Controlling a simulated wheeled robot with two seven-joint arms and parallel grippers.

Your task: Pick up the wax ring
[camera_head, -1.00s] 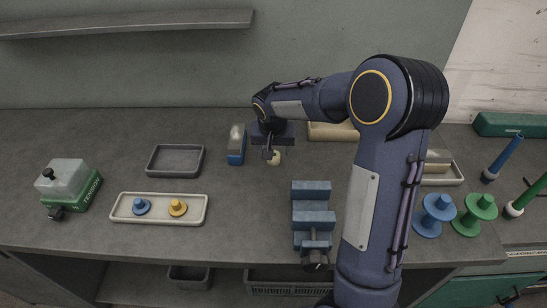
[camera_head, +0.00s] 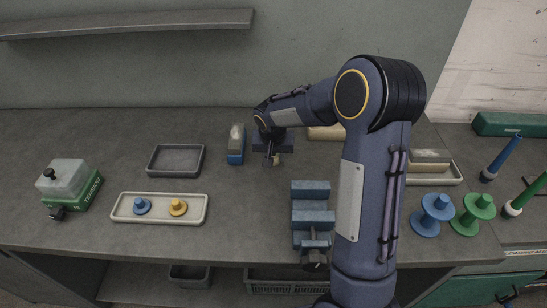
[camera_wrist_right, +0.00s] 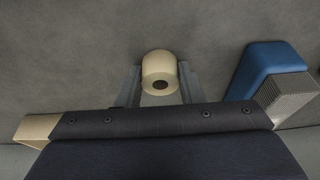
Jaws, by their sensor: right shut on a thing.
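The wax ring (camera_head: 276,160) is a small cream-coloured ring on the grey bench's back middle, partly hidden by my gripper in the head view. In the right wrist view the wax ring (camera_wrist_right: 158,67) shows as a cream round body with a dark centre hole, between the two grey fingers. My right gripper (camera_head: 272,158) points down at it and is shut on it; the fingers (camera_wrist_right: 160,88) lie on both its sides. I cannot tell whether the ring is clear of the bench. My left gripper is not in view.
A blue block with a grey top (camera_head: 236,145) stands close left of the gripper. A beige block (camera_head: 326,132) lies behind right. A blue vise (camera_head: 312,218) stands in front. An empty dark tray (camera_head: 150,160) and a pale tray (camera_head: 118,208) with two knobs are left.

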